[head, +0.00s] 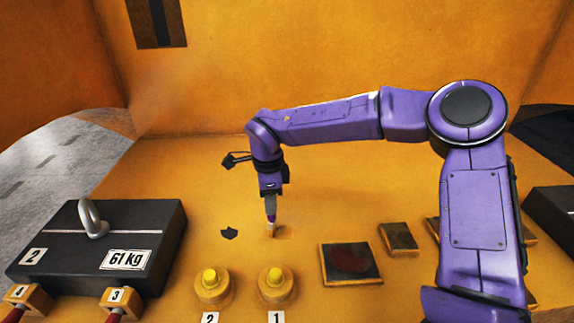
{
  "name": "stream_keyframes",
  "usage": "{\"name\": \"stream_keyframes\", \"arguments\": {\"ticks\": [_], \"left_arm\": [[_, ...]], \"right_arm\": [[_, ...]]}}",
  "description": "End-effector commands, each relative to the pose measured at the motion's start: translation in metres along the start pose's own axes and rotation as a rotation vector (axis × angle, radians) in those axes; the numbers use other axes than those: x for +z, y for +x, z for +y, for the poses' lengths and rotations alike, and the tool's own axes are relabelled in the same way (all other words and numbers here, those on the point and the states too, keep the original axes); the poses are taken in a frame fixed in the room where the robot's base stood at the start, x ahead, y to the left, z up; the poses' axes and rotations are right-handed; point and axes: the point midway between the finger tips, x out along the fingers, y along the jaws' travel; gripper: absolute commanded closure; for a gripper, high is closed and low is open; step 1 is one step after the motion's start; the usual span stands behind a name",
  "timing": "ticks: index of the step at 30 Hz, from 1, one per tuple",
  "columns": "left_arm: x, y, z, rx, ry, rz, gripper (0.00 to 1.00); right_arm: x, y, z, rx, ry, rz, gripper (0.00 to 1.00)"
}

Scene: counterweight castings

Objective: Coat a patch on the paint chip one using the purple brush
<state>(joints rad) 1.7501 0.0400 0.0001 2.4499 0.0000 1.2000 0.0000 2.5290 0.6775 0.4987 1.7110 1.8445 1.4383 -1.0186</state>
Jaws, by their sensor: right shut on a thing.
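My right gripper (270,193) points down and is shut on the purple brush (271,212). The brush is upright, with its pale bristle tip low over the orange surface. A small brownish patch (284,232), behind the knob labelled 1, lies at the bristle tip and is partly hidden by it; I take it as paint chip one. I cannot tell whether the bristles touch it. A dark, jagged chip (229,233) lies to the left, behind the knob labelled 2. My left gripper is not in view.
Yellow-topped knobs labelled 1 (277,287) and 2 (211,287) stand in front. A dark 61 kg block (130,222) with a ring is at left, with red-handled holders 3 (122,300) and 4 (30,300). Dark square plates (350,264) lie right. Orange walls stand behind.

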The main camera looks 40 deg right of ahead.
Motion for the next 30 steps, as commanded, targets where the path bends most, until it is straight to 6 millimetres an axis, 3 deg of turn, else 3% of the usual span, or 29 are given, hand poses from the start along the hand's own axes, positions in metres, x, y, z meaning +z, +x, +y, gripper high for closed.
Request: {"name": "stream_keyframes", "arguments": {"ticks": [5,9,30], "left_arm": [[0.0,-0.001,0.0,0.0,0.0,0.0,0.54],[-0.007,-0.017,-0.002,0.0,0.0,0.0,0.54],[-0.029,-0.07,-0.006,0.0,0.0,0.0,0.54]], "right_arm": [[0.008,-0.001,0.004,0.0,0.008,0.0,1.0],[0.009,-0.026,0.004,-0.003,0.01,-0.002,1.0],[0.007,-0.08,0.004,0.0,0.011,0.0,1.0]]}}
